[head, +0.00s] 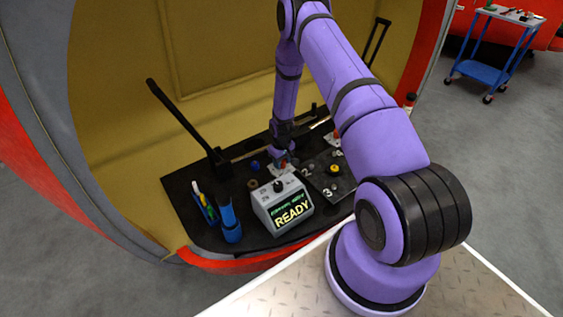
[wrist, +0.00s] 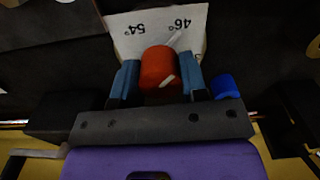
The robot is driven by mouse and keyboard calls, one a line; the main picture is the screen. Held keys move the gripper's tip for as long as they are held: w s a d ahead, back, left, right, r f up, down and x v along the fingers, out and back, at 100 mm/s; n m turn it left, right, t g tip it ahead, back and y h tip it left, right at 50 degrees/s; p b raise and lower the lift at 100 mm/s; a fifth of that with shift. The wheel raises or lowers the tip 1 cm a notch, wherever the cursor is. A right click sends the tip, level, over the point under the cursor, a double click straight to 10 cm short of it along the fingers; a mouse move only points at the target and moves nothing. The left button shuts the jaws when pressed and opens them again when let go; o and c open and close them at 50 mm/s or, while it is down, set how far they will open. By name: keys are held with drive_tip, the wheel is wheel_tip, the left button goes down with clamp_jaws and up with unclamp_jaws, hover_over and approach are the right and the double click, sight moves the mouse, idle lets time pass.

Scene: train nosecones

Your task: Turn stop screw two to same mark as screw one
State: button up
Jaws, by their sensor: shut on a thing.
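My gripper (wrist: 160,82) is shut on an orange-red screw head (wrist: 158,66), with one blue finger pad on each side of it. The head carries a short slanted white mark near its lower edge. A white card (wrist: 133,24) behind it reads 46° and 54° upside down, with a pale slanted line near the 46°. In the head view my gripper (head: 282,164) is low over the dark console, left of a painted 2. A second white card with a red part (head: 336,138) shows partly behind my arm; its mark cannot be read.
A grey box reading READY (head: 284,208) stands in front of my gripper. The dark console (head: 250,235) also bears a yellow knob (head: 334,169), a blue holder (head: 229,222) and a black lever (head: 182,118). A blue part (wrist: 224,87) is close beside my right finger.

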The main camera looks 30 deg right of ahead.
drive_tip(key=shift+n, duration=0.5)
drive_tip(key=o, duration=0.9)
drive_tip(key=shift+o, duration=0.2)
wheel_tip(320, 180, up, 11)
drive_tip(key=shift+f, duration=0.1)
idle(0.4)
